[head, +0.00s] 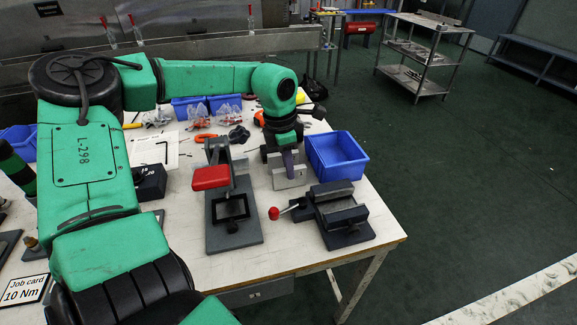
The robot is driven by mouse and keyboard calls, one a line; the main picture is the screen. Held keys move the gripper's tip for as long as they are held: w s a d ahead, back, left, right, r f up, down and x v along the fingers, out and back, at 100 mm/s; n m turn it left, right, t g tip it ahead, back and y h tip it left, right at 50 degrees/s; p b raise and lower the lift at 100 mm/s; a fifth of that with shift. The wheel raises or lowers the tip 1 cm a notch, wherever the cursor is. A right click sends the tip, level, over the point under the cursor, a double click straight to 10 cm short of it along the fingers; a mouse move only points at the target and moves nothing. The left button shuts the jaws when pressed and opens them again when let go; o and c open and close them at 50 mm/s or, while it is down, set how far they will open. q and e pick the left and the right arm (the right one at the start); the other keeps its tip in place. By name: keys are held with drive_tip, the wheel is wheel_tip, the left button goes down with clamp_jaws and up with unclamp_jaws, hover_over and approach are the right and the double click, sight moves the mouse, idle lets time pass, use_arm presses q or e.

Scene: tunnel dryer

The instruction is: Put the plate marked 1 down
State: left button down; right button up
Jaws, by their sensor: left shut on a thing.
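My left gripper (283,150) reaches over the workbench from the left and points down, behind the red-handled press. It is shut on a narrow, dark purplish plate (289,163). The plate stands upright at a pale grey slotted block (290,181); I cannot tell whether it rests in the slot or hangs just above it. No number can be read on the plate, and the gripper hides its upper part. My right gripper is not in view.
The press (232,215) and a dark vise (338,215) with a red-knobbed lever stand in front. A blue bin (337,157) is close on the right. Blue bins, bagged parts and tools lie behind. The bench's front right corner (385,232) is clear.

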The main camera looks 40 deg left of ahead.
sight(283, 169)
use_arm(q)
drive_tip(key=shift+w+f, duration=0.1)
drive_tip(key=shift+f, duration=0.15)
drive_tip(key=c, duration=0.8)
unclamp_jaws()
drive_tip(key=shift+r, duration=0.6)
drive_tip(key=r, duration=0.3)
drive_tip(key=s+r, duration=0.1)
drive_tip(key=r, duration=0.3)
drive_tip(key=a+r, duration=0.1)
drive_tip(key=r, duration=0.3)
drive_tip(key=shift+s+r+p, duration=0.1)
drive_tip(key=shift+s+p, duration=0.05)
drive_tip(key=shift+p, duration=0.15)
drive_tip(key=shift+d+r, duration=0.1)
